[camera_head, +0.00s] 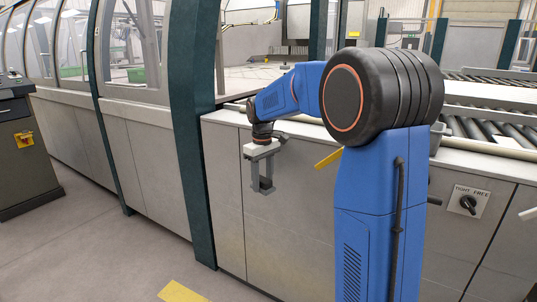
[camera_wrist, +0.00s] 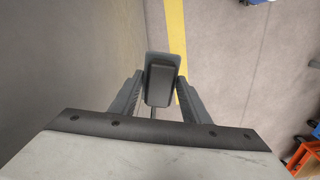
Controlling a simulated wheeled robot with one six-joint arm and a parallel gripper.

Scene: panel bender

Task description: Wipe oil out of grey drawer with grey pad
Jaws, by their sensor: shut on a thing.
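My gripper (camera_head: 262,188) hangs in front of the grey machine front in the head view, fingers pointing down. It is shut on the grey pad (camera_wrist: 162,82), a dark grey block with a paler backing, seen between both fingers in the wrist view. In the head view the pad (camera_head: 266,183) is a small dark shape between the fingers. The pad is clear of the floor. I cannot make out an open grey drawer or any oil in either view; my blue arm hides part of the machine front.
Grey panels (camera_head: 290,215) and a pale worktop edge (camera_head: 222,116) stand behind my gripper. A yellow bar (camera_head: 328,158) juts out beside my arm. A black knob (camera_head: 468,203) sits at right. A yellow stripe (camera_wrist: 177,30) marks the open floor; an orange object (camera_wrist: 305,157) is at lower right.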

